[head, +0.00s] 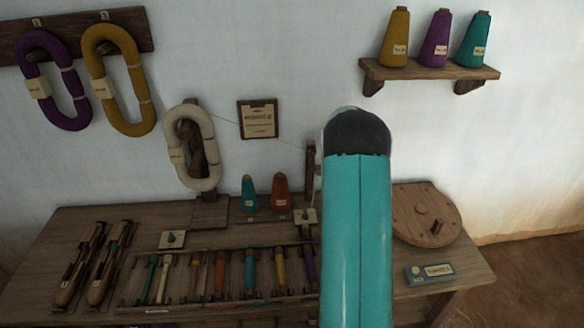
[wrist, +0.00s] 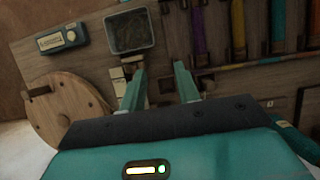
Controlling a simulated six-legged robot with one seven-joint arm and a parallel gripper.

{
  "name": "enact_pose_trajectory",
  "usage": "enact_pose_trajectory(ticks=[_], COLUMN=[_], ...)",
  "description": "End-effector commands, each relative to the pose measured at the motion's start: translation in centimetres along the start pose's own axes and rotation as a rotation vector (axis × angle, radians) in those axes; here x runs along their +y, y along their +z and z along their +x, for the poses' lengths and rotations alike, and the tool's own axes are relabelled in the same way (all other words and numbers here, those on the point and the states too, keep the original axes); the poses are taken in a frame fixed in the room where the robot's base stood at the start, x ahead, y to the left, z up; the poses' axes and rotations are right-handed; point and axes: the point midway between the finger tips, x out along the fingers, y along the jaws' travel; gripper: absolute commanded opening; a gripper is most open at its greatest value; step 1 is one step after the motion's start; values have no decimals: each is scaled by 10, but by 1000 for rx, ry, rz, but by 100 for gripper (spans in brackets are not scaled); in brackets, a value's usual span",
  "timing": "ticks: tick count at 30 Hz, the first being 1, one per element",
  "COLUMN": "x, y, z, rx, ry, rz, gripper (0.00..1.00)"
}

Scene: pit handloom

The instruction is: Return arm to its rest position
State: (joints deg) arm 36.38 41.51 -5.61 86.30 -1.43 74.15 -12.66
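My arm (head: 357,235), a teal link with a dark rounded end, rises in front of the bench in the head view and hides part of it. My gripper (wrist: 160,83) shows in the wrist view with its two teal fingers apart and nothing between them. It is above the wooden bench, with a small dark square tray (wrist: 130,31) just beyond the fingertips. The gripper itself is not visible in the head view.
The bench (head: 70,225) holds a rack (head: 225,270) of coloured bobbins, shuttles (head: 108,265), small cones (head: 280,192), a wooden wheel (head: 427,214) and a labelled box (head: 428,273). A white skein (head: 190,148) hangs behind. A wall shelf (head: 428,72) carries three cones.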

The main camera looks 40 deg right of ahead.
Motion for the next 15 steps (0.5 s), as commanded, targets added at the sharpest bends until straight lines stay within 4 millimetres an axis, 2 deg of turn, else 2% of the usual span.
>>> enact_pose_trajectory(ticks=[8,11,15], x=[-5,-19,-53], y=[2,10,32], z=[-6,-22,-56], rx=[11,43,117], ry=[3,11,28], rz=[-5,-20,-56], gripper=[32,32,32])
